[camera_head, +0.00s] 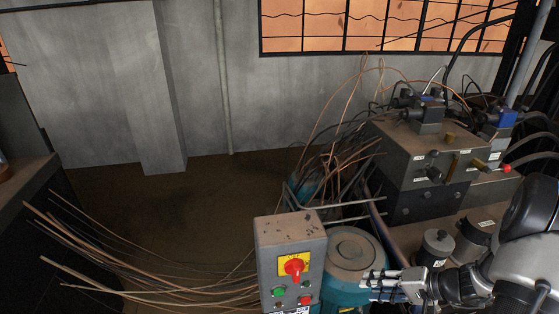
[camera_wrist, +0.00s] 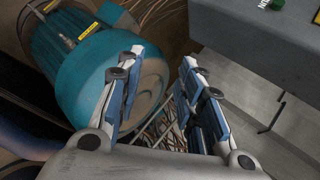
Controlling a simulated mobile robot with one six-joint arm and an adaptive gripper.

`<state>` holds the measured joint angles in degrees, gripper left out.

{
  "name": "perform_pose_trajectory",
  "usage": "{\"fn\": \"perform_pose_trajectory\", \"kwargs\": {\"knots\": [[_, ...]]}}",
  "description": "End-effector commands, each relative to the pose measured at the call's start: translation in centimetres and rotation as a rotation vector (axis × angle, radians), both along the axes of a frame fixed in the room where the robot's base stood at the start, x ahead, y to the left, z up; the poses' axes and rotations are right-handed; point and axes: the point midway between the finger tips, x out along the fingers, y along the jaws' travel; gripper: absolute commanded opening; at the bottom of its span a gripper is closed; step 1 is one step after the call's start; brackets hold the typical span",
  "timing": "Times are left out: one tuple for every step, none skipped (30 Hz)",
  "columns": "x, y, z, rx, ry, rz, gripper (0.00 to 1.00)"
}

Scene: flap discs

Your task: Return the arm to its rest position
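My gripper (camera_head: 366,284) is at the lower right of the head view, at the end of my grey and black arm. Its fingertips are beside the teal motor (camera_head: 362,262) with the round grey top. In the wrist view my gripper (camera_wrist: 160,72) has its two blue-and-grey fingers apart, with nothing between them. The teal motor (camera_wrist: 80,55) shows behind the left finger. I cannot tell whether the fingers touch it.
A grey control box (camera_head: 290,240) with a red switch stands left of the motor. A hydraulic block (camera_head: 420,165) with valves and hoses stands at the right. Loose wires (camera_head: 140,270) spread at lower left. Brown floor (camera_head: 180,205) is open toward the wall.

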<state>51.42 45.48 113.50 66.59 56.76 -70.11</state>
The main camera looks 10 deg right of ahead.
Motion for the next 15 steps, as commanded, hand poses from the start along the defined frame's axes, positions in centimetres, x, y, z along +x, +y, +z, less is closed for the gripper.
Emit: {"fn": "perform_pose_trajectory", "kwargs": {"knots": [[0.3, 2.0, 2.6, -0.031, 0.012, 0.065, 0.34], [0.2, 3.2, 3.9, -0.047, 0.024, 0.098, 0.34], [0.0, 4.7, 5.6, -0.069, 0.041, 0.141, 0.34], [-0.3, 5.8, 6.7, -0.087, 0.054, 0.172, 0.34], [-0.6, 6.9, 7.9, -0.108, 0.067, 0.201, 0.34], [-1.1, 8.3, 9.3, -0.136, 0.082, 0.239, 0.34], [-1.5, 9.3, 10.3, -0.159, 0.094, 0.265, 0.34], [-2.0, 10.3, 11.3, -0.182, 0.104, 0.290, 0.34], [-2.8, 11.5, 12.5, -0.216, 0.117, 0.322, 0.34], [-3.4, 12.4, 13.4, -0.243, 0.126, 0.344, 0.34], [-4.0, 13.3, 14.3, -0.271, 0.135, 0.365, 0.34], [-4.9, 14.4, 15.4, -0.308, 0.144, 0.389, 0.34], [-5.6, 15.1, 16.1, -0.338, 0.149, 0.407, 0.34], [-6.4, 15.8, 16.8, -0.369, 0.154, 0.424, 0.34], [-7.4, 16.6, 17.7, -0.411, 0.159, 0.442, 0.34]]}}
